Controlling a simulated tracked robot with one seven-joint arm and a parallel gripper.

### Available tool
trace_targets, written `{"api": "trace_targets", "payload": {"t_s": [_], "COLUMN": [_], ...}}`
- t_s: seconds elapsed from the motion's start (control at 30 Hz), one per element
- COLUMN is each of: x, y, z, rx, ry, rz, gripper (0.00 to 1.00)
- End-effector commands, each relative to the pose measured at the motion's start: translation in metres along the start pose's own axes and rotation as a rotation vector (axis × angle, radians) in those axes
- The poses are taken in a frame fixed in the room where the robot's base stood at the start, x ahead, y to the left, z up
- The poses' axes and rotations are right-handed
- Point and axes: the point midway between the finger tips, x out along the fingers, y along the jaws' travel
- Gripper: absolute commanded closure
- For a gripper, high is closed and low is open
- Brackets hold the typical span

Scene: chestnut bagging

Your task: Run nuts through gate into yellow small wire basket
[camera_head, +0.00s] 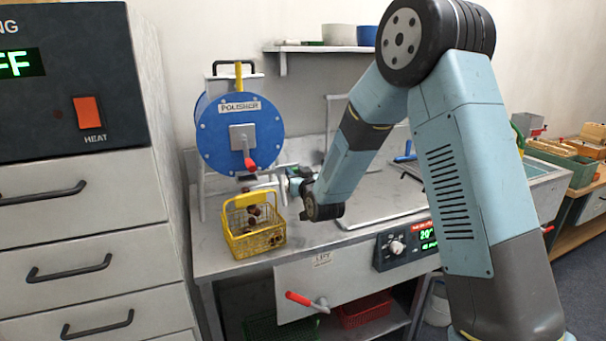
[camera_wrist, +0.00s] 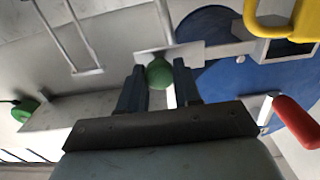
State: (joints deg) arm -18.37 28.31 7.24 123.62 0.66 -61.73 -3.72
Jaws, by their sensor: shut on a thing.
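The yellow wire basket (camera_head: 232,240) stands on the worktop below the front of the blue polisher (camera_head: 212,128), its handle upright. Brown nuts (camera_head: 254,210) show in it, and some brown spots show just above it under the drum, too small to tell whether they are falling. My gripper (camera_head: 291,186) is beside the polisher, right of the basket. In the wrist view my gripper (camera_wrist: 158,78) has its two fingers closed around a green knob (camera_wrist: 159,73) by a grey metal plate (camera_wrist: 190,54). The basket is not clear in the wrist view.
The polisher has a red crank handle (camera_head: 250,163), which also shows in the wrist view (camera_wrist: 297,122). A control panel (camera_head: 408,245) and a red lever (camera_head: 300,299) are on the bench front. A drawer cabinet (camera_head: 85,235) stands left. The worktop right of my gripper is mostly clear.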

Motion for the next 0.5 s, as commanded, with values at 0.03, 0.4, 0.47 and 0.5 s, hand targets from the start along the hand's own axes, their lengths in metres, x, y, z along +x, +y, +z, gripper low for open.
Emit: {"api": "trace_targets", "payload": {"t_s": [0.03, 0.4, 0.47, 0.5], "x": [0.0006, -0.0009, -0.001, -0.001], "y": [-0.0042, -0.0028, -0.0028, -0.003], "z": [-0.0008, -0.0004, -0.0003, -0.0003], "rx": [0.0, 0.0, 0.0, 0.0], "ry": [0.002, 0.001, 0.0, 0.0], "rz": [-0.009, -0.012, -0.012, -0.012], "gripper": [1.0, 0.66, 0.6, 0.57]}}
